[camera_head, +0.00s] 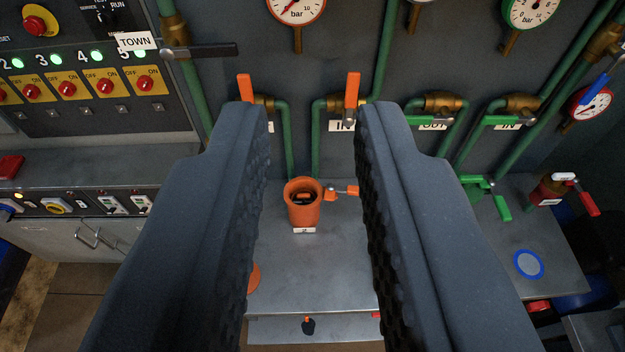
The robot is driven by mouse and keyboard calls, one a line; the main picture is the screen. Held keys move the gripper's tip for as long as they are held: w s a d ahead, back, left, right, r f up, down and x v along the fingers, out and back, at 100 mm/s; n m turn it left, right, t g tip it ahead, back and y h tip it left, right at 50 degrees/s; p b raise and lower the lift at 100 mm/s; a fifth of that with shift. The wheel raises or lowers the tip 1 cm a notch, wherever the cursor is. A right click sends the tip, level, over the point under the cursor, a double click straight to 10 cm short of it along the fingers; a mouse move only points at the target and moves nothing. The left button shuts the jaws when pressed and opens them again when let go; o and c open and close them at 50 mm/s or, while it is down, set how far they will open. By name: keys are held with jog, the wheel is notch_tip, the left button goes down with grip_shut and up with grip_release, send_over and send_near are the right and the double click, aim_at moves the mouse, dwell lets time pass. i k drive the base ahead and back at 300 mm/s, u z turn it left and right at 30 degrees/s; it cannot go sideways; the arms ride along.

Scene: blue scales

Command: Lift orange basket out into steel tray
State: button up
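An orange pot-shaped housing (302,217) with its top open stands upright on the grey bench. Its inside is dark, with a small orange piece (304,196) showing in it; I cannot tell for sure that this is the basket. My gripper (312,125) is open and empty, its two dark ridged fingers wide apart. The housing shows between the fingers, farther off and untouched. I cannot make out a separate steel tray; a bare grey metal surface (315,262) lies in front of the housing.
A small orange-handled valve (345,191) sits right of the housing. An orange disc (254,279) is partly hidden by the left finger. Green pipes and upright orange levers (352,92) stand behind. A switch panel (75,85) is at left, a blue-rimmed disc (528,264) at right.

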aim_at(303, 197)
jog(key=u, duration=0.05)
jog(key=i, duration=0.85)
